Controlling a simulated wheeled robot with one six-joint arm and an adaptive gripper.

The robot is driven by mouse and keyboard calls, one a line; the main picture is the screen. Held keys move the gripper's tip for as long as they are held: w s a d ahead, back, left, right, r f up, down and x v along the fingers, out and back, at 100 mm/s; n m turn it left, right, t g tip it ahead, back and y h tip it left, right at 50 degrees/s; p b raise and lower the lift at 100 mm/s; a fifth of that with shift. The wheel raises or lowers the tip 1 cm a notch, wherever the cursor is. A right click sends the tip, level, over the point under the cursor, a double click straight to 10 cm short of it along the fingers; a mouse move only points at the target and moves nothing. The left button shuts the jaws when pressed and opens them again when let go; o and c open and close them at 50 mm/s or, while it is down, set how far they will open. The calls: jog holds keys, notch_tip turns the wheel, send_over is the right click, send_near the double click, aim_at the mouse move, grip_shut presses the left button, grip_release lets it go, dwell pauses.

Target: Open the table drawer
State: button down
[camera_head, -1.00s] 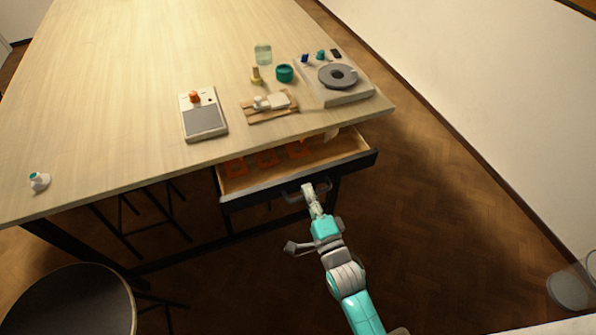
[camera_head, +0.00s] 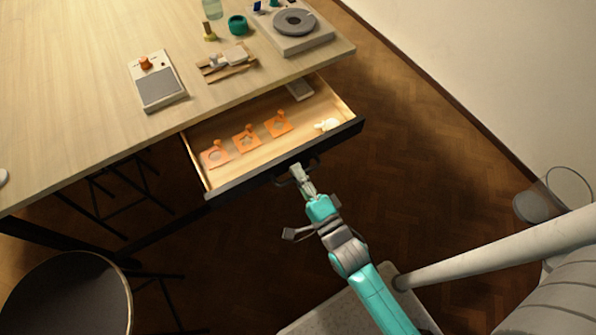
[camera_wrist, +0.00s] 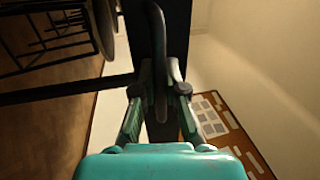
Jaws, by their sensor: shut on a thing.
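The table drawer (camera_head: 274,160) stands pulled well out from under the wooden tabletop (camera_head: 90,90), with its inside in plain view. Its dark front carries a dark bar handle (camera_head: 313,162). My gripper (camera_head: 297,170) is at the handle, with its fingers shut on it. In the wrist view the handle (camera_wrist: 157,50) runs between the two fingers (camera_wrist: 158,92), against the dark drawer front. The exact finger contact is partly hidden in the head view.
The drawer holds several orange pieces, a pale item (camera_head: 327,125) and a grey block (camera_head: 299,90). A turntable device (camera_head: 293,24) and a grey-topped device (camera_head: 160,88) stand on the table. A round stool (camera_head: 65,300) is at lower left.

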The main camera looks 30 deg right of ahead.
jog(key=c, duration=1.2)
grip_release()
jog(key=s+f, duration=0.2)
jog(key=s, duration=0.9)
jog(key=shift+s+f, duration=0.15)
jog(key=shift+s, duration=0.25)
jog(key=s+r+n+g, duration=0.2)
jog(key=s+n, duration=0.5)
jog(key=n, duration=0.2)
jog(key=s+r+n+g, duration=0.3)
jog(key=s+n, duration=0.5)
jog(key=n, duration=0.1)
jog(key=shift+r, duration=0.25)
